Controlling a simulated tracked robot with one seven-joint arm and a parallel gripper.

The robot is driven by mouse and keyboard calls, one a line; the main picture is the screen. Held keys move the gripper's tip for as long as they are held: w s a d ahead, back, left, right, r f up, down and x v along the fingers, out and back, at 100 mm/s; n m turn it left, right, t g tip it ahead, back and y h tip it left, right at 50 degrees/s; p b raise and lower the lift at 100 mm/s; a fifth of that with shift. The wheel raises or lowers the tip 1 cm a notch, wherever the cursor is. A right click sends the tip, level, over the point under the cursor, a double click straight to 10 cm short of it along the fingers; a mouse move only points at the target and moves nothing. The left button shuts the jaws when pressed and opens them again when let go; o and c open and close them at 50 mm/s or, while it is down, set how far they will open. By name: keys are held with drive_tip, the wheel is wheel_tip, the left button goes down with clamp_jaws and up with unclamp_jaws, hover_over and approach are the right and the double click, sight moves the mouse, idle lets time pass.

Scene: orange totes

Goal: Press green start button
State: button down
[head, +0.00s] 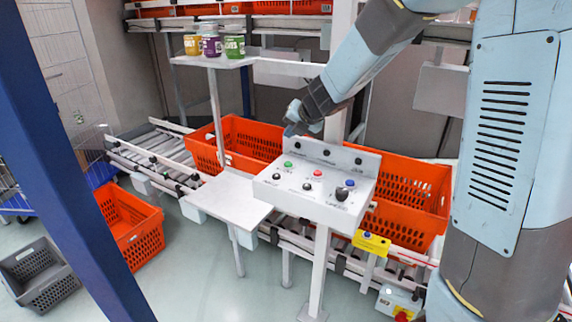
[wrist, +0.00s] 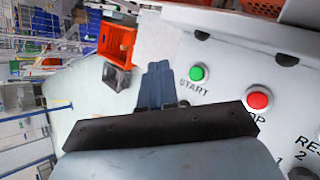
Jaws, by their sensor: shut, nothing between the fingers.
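The green start button (head: 288,164) sits at the left of the back row on a white control panel (head: 268,186). In the wrist view the green button (wrist: 197,73) has the label START under it. My gripper (head: 292,124) is above and behind the panel in the head view, apart from the button. In the wrist view my gripper (wrist: 157,72) shows as two blue-grey fingers side by side, shut and empty, just left of the green button. A red button (head: 318,173) is to the right of the green one, and it also shows in the wrist view (wrist: 258,100).
The panel also has a blue button (head: 350,183) and a large black knob (head: 342,194). A raised back plate (head: 362,160) stands behind the buttons. Orange totes (head: 412,183) stand on the conveyor behind. A bare white shelf (head: 228,200) is left of the panel.

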sight(291, 165)
drive_tip(key=shift+f, duration=3.55)
drive_tip(key=shift+f, duration=0.1)
drive_tip(key=shift+f, duration=0.25)
